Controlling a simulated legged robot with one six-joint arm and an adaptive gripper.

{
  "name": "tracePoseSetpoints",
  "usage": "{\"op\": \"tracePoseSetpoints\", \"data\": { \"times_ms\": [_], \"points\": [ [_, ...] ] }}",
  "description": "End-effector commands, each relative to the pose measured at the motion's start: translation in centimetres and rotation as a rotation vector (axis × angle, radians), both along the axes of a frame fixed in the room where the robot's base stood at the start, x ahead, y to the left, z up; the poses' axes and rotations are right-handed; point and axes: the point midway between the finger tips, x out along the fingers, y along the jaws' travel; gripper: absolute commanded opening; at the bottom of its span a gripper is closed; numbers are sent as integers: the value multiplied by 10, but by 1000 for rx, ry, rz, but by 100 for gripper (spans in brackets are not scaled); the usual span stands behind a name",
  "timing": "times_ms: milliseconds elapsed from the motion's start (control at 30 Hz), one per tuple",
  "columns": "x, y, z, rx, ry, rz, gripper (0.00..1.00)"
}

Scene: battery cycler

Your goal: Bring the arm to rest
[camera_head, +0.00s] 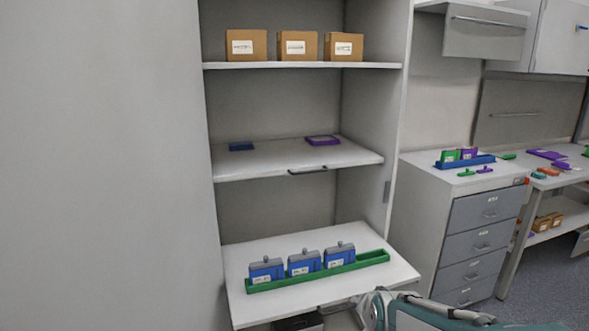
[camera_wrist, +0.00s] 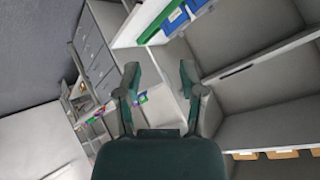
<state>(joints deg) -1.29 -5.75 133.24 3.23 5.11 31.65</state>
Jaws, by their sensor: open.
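In the wrist view my gripper (camera_wrist: 160,70) is open, its two dark green fingers apart with nothing between them. It faces the open shelf cabinet and the drawer unit, which appear strongly tilted. In the head view part of my arm shows at the bottom right, in front of the lowest shelf's edge; I cannot make out the fingers there. A green tray (camera_head: 318,270) on the pulled-out lowest shelf holds three blue battery blocks (camera_head: 304,264) with grey tops. The tray's right end is empty. The green tray (camera_wrist: 160,22) also shows at the top of the wrist view.
The middle shelf (camera_head: 270,162) bears a blue tray (camera_head: 241,146) and a purple tray (camera_head: 322,140). Three cardboard boxes (camera_head: 297,44) stand on the top shelf. A drawer unit (camera_head: 480,225) to the right carries a blue rack (camera_head: 465,162) and small coloured parts. Floor (camera_head: 565,268) shows at far right.

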Motion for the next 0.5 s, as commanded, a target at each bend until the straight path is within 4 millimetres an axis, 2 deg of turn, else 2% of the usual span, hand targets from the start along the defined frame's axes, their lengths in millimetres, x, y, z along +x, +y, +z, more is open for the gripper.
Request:
{"op": "tracePoseSetpoints", "data": {
  "times_ms": [33,200,500],
  "points": [
    [-16,-1,12,-32,15,31,51],
    [-75,-3,33,-149,105,154,51],
    [-181,-9,50,-327,257,374,51]
  ]
}}
